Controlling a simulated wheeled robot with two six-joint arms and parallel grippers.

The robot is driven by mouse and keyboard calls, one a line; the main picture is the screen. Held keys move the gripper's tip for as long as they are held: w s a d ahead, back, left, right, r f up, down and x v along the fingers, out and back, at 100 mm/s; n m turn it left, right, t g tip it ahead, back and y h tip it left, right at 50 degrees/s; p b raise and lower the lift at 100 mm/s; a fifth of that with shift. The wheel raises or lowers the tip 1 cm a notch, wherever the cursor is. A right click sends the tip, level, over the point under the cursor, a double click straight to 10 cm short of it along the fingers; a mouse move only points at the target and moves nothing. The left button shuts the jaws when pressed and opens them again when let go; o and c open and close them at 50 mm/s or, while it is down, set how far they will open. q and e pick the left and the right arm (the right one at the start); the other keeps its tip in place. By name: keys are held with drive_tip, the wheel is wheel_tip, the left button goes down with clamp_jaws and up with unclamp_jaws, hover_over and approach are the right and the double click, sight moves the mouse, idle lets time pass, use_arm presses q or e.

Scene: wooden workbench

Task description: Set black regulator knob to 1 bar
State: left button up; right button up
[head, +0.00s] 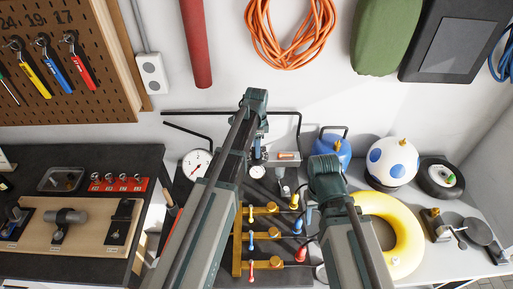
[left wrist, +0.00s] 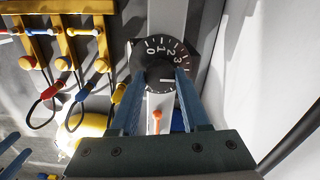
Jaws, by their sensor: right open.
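The black regulator knob (left wrist: 157,78) is in the left wrist view, on a dark dial plate marked 0, 1, 2, 3. Its short white mark points right, past the 3; the scale beyond is hidden by a finger. My left gripper (left wrist: 160,76) has its two blue fingers on either side of the knob, apparently touching it. In the head view my left gripper (head: 261,143) is at the back of the bench and the knob cannot be made out. My right gripper (head: 308,213) is open above the valve area, partly hidden by its own arm.
A manifold with yellow fittings (head: 250,240) and coloured levers lies in front. A large white gauge (head: 196,165) stands left. A yellow ring (head: 405,235), a blue canister (head: 333,148) and a spotted ball (head: 392,162) crowd the right side.

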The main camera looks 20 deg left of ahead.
use_arm(q)
clamp_jaws()
drive_tip(key=shift+n, duration=0.3)
drive_tip(key=n, duration=0.3)
drive_tip(key=shift+n, duration=0.4)
drive_tip(key=n, duration=0.3)
drive_tip(key=shift+n, duration=0.3)
drive_tip(key=n, duration=0.5)
drive_tip(key=shift+n, duration=2.3)
